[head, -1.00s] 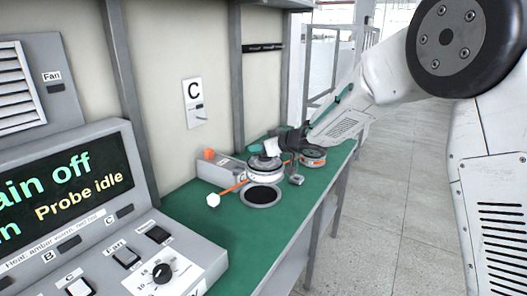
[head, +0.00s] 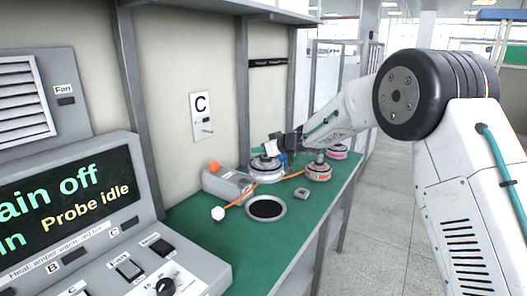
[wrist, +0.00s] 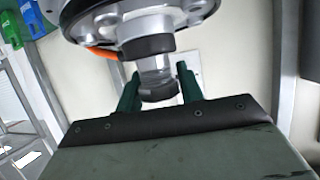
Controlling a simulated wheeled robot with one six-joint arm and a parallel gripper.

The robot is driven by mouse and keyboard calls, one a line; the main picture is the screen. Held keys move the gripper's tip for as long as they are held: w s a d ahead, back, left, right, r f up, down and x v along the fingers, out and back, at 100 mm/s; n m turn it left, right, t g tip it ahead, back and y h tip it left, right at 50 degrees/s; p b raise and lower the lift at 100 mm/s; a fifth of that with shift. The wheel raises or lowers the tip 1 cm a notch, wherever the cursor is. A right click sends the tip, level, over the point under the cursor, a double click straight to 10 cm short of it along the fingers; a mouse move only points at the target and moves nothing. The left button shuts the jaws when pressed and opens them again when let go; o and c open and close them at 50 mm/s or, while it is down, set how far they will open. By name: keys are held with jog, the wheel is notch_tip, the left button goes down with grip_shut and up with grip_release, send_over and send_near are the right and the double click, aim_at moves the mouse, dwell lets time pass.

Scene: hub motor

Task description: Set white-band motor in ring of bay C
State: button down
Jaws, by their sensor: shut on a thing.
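The white-band motor (head: 267,171), a silver disc with a pale band, is in my gripper (head: 284,148) over the back part of the green bench. In the wrist view my gripper's dark green fingers (wrist: 158,84) are shut around the motor's shaft, and its silver body (wrist: 150,22) fills the top. In the head view the ring (head: 266,208), a grey rim around a dark round opening, is in the bench nearer to me than the motor. The motor is apart from the ring. A sign marked C (head: 202,115) is on the wall behind. The motor's far side is hidden.
A grey box (head: 228,184) with an orange knob stands left of the motor. An orange cable (head: 238,199) with a white plug (head: 218,213) crosses near the ring. An orange-banded motor (head: 318,171), a pink-banded motor (head: 337,152) and a small grey block (head: 302,193) are to the right.

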jog(key=shift+r, duration=0.1)
dwell(0.3)
jog(key=shift+f, duration=5.45)
jog(key=shift+f, duration=0.15)
jog(key=shift+f, duration=0.6)
jog(key=shift+f, duration=0.2)
jog(key=shift+f, duration=0.3)
jog(key=shift+f, duration=0.7)
